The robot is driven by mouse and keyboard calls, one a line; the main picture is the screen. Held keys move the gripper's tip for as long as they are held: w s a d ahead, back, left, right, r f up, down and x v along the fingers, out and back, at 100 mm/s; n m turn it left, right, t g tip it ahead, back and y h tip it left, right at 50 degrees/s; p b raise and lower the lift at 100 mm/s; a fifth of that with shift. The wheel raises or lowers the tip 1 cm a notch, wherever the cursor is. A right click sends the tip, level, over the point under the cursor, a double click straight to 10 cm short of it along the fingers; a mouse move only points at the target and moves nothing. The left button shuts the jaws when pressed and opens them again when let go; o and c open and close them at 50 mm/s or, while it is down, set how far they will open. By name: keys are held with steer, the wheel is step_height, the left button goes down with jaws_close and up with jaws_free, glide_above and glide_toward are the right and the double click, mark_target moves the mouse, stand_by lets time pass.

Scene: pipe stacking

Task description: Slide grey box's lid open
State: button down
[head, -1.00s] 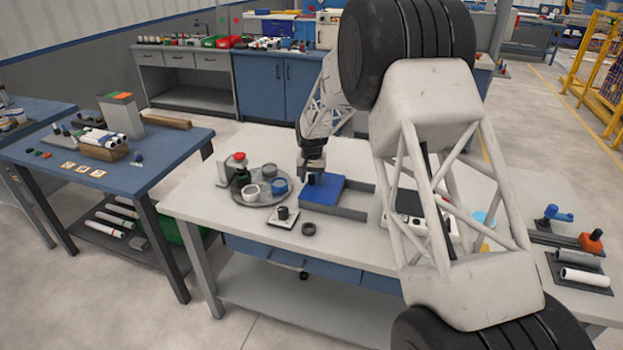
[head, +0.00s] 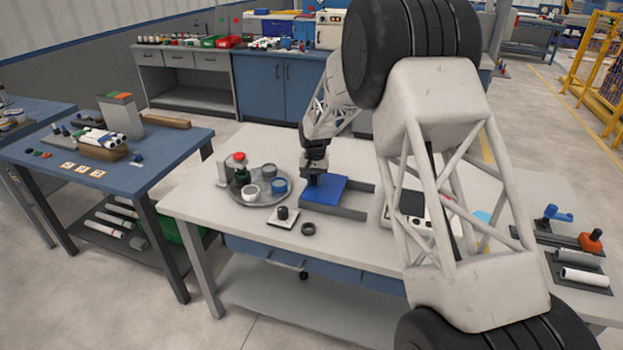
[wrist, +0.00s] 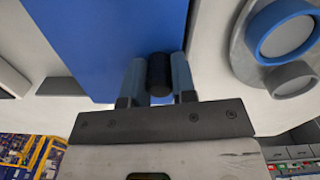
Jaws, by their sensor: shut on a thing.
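The grey box (head: 345,211) stands on the light workbench, its dark grey frame showing in front of and to the right of its blue lid (head: 330,192). The lid covers the left part of the frame. My gripper (head: 315,174) is over the lid's left back part, shut on the black knob. In the wrist view my gripper (wrist: 158,80) has one finger on each side of the black knob (wrist: 158,70), and the blue lid (wrist: 115,40) fills the upper middle. The box's inside cannot be made out.
A round grey tray (head: 258,201) with cups stands close left of the box. A small plate with a black peg (head: 283,213) and a black ring (head: 308,228) lie in front. A white device (head: 412,205) stands to the right, partly behind my arm.

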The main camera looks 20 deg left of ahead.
mark_target(340, 189)
steer(key=d, duration=0.9)
steer(key=shift+d, duration=0.1)
steer(key=c, duration=0.9)
jaws_free()
steer(key=shift+r, duration=0.1)
steer(key=shift+r, duration=3.85)
